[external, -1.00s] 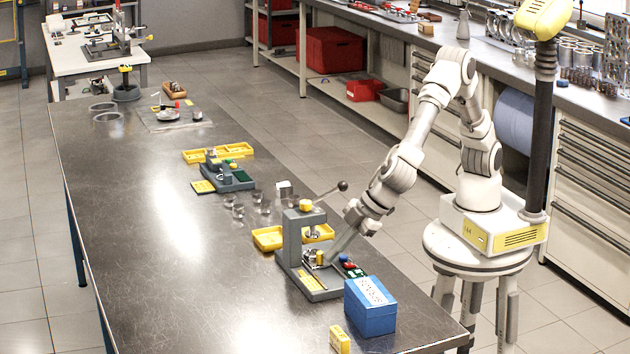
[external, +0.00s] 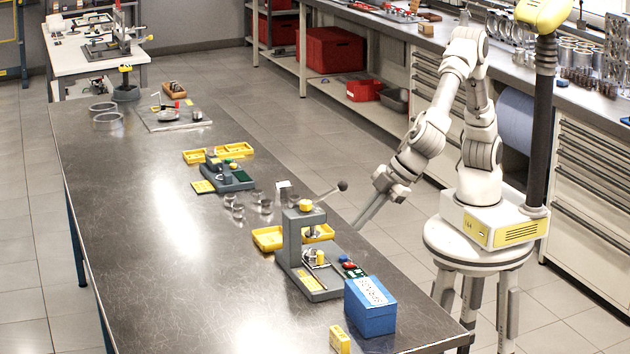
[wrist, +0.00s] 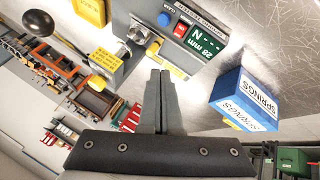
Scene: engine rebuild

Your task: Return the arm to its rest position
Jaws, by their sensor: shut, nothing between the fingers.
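My gripper (external: 360,224) is at the right edge of the steel workbench (external: 150,250), beside the grey press and clear of it. In the wrist view my gripper (wrist: 162,75) shows its two fingers together with nothing between them. My arm is bent, with its elbow raised near my base. The grey press (external: 292,245) stands on the bench with its lever (external: 330,191) pointing right. In the wrist view its panel (wrist: 200,32) shows a green display, a red switch and a blue button.
A blue springs box (external: 370,308) stands on the bench near the press, with a small yellow box (external: 339,340) in front. Yellow trays (external: 268,238) sit behind the press. Clear rings or cups (external: 237,210) stand farther left. Open floor lies between bench and back counter.

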